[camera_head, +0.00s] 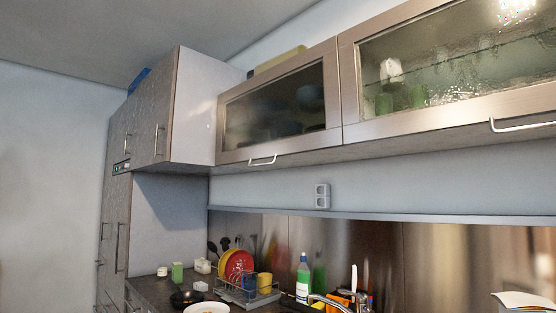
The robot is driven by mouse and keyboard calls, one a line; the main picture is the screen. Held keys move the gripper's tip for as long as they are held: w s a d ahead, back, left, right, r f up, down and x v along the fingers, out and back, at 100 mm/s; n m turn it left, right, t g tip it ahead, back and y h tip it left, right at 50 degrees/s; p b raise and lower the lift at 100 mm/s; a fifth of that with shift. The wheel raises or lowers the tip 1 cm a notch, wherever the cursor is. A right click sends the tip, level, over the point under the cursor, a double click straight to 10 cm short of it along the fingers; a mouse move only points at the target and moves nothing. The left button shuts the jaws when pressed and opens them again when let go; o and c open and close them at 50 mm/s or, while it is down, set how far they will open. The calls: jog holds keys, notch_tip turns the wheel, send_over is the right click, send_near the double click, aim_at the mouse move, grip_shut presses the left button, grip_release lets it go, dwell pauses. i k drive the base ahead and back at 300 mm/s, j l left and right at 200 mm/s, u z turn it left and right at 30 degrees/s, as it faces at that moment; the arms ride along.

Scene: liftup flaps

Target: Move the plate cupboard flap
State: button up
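Two wall cupboards with framed glass flaps hang above the counter. The left flap (280,103) is shut, and dim dark round shapes like plates or bowls show behind its glass. Its bar handle (262,161) is at the lower edge. The right flap (450,75) is also shut, with green cups and a white item behind textured glass. Its handle (522,126) is at the lower edge, cut by the picture's right side. The left cupboard appears to be the plate cupboard. My gripper is not in view.
A tall grey cabinet (143,130) stands left of the flaps. Below, the counter holds a dish rack (250,292) with plates, a bottle (303,280), a tap (328,301) and a dark pan (187,298). The space just under the flaps is clear; a socket (322,196) is on the wall.

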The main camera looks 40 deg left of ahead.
aim_at(294, 105)
jog(key=j+u, duration=0.1)
jog(key=j, duration=0.6)
jog(key=j+u, duration=0.1)
jog(key=j, duration=0.55)
jog(key=i, duration=0.05)
